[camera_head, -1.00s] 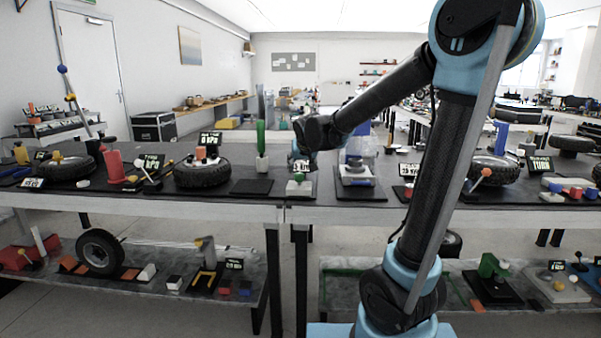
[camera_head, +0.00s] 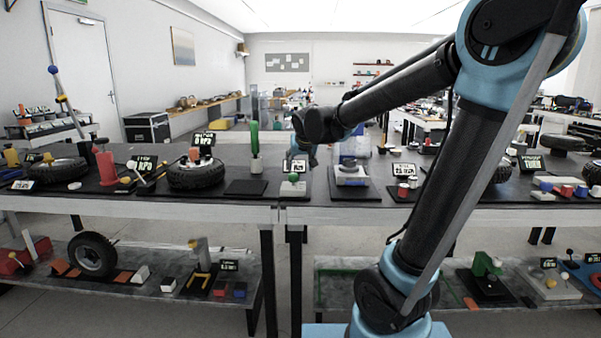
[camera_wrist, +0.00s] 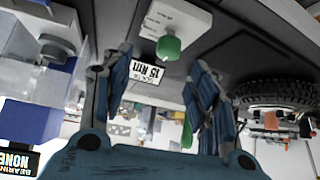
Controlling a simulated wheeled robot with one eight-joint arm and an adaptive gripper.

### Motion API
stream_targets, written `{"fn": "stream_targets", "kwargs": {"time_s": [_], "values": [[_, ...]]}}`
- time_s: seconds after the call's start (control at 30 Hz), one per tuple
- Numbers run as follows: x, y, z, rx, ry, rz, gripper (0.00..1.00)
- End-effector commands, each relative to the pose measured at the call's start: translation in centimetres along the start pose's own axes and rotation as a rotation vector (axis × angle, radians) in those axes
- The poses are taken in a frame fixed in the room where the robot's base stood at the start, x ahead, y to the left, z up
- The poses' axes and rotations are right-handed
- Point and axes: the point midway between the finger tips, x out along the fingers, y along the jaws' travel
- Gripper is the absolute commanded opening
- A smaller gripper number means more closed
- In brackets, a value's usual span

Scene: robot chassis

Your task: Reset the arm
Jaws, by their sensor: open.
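My arm (camera_head: 460,170) rises from the lower right and bends over the table, its forearm reaching left. My gripper (camera_head: 303,155) is at the end, above the table near a white block with a green knob (camera_head: 293,177). In the wrist view my gripper (camera_wrist: 160,95) has its two blue fingers spread apart with nothing held between them. The green knob (camera_wrist: 168,47) and a white label card (camera_wrist: 146,72) show beyond and between the fingers, apart from them.
The black-topped table (camera_head: 240,208) carries a tire (camera_head: 196,174), a green upright piece (camera_head: 255,138) and a white-and-blue device (camera_head: 351,174) close to my gripper. A lower shelf (camera_head: 180,294) holds more parts. The air above the table is mostly free.

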Motion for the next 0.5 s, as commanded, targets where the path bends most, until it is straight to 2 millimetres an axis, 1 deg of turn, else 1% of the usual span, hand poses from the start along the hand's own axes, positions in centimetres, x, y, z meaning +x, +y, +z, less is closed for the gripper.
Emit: {"fn": "stream_targets", "kwargs": {"time_s": [0.03, 0.07, 0.17, 0.2, 0.27, 0.3, 0.37, 0.4, 0.47, 0.5], "values": [[-0.4, 1.3, 1.1, 0.005, -0.017, 0.013, 0.54], [-0.7, 2.1, 1.8, 0.008, -0.029, 0.021, 0.54], [-1.9, 5.1, 5.0, 0.019, -0.082, 0.049, 0.54], [-2.4, 6.3, 6.4, 0.023, -0.104, 0.06, 0.54], [-3.1, 7.8, 8.5, 0.03, -0.139, 0.074, 0.54], [-3.7, 8.8, 10.0, 0.034, -0.163, 0.081, 0.54], [-4.4, 10.1, 12.2, 0.041, -0.198, 0.092, 0.54], [-4.9, 10.9, 13.7, 0.046, -0.221, 0.097, 0.54], [-5.6, 12.0, 16.1, 0.053, -0.255, 0.105, 0.54], [-6.1, 12.7, 17.6, 0.059, -0.278, 0.108, 0.54]]}}
